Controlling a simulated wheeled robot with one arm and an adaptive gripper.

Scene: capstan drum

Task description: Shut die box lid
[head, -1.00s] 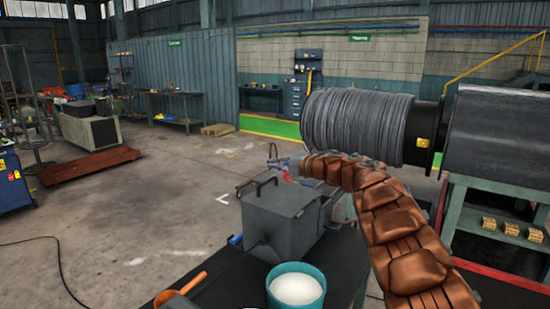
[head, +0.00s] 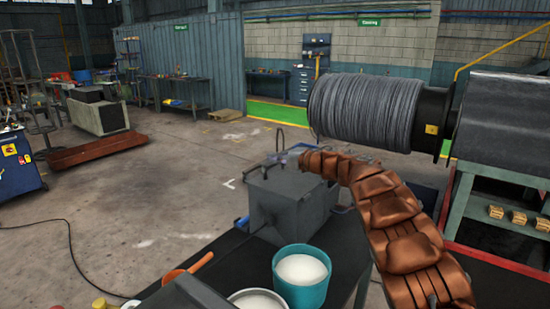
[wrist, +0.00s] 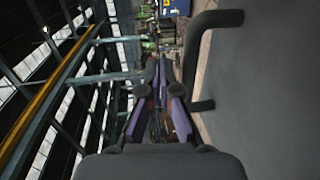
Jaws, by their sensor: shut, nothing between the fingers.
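The grey die box (head: 280,218) stands on the dark bench in the head view. Its top face, the lid (head: 290,185), looks about level, with a dark bar handle at its far left edge; I cannot tell if a gap is left under it. My gripper (head: 284,158) is at the far side of the box, close to the handle, partly hidden by my brown-sleeved arm. In the wrist view my gripper (wrist: 158,80) has its purple fingers together and empty. The dark handle (wrist: 205,55) and a broad grey surface lie right beside the fingers.
The cable drum (head: 362,112) is behind my arm. Open floor lies left.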

